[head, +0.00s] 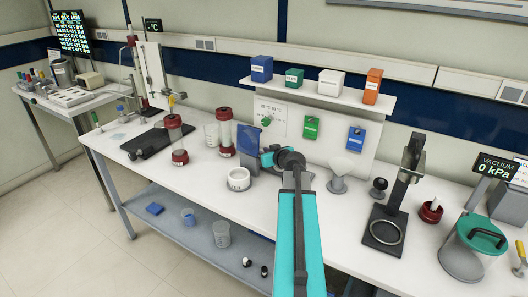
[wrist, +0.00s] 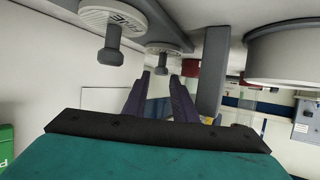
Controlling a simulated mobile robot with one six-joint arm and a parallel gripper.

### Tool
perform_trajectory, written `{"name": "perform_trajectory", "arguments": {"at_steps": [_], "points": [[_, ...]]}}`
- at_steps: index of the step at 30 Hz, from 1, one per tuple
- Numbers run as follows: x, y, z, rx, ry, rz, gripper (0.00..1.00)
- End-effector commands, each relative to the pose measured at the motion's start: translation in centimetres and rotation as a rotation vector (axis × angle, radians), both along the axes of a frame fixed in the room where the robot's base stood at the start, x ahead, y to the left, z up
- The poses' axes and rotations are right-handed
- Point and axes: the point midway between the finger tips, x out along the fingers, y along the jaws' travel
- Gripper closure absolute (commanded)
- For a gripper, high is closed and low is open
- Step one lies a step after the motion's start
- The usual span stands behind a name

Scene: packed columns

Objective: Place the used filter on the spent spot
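I cannot pick out the used filter or a marked spent spot for certain. A white cone (head: 341,164), possibly a funnel or filter, sits on a grey stand on the bench, right of my arm.
A black stand with a ring (head: 384,231) is to the right. A shelf (head: 320,95) holds coloured boxes. In the wrist view, round grey-white parts (wrist: 112,20) are close above the fingers.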

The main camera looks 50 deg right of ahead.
Motion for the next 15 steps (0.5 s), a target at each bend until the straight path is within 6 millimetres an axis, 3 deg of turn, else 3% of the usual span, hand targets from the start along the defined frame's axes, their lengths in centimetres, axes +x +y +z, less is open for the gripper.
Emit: {"name": "perform_trajectory", "arguments": {"at_steps": [15], "points": [[-5.4,1.9,2.1,-0.001,0.0,-0.001,0.75]]}}
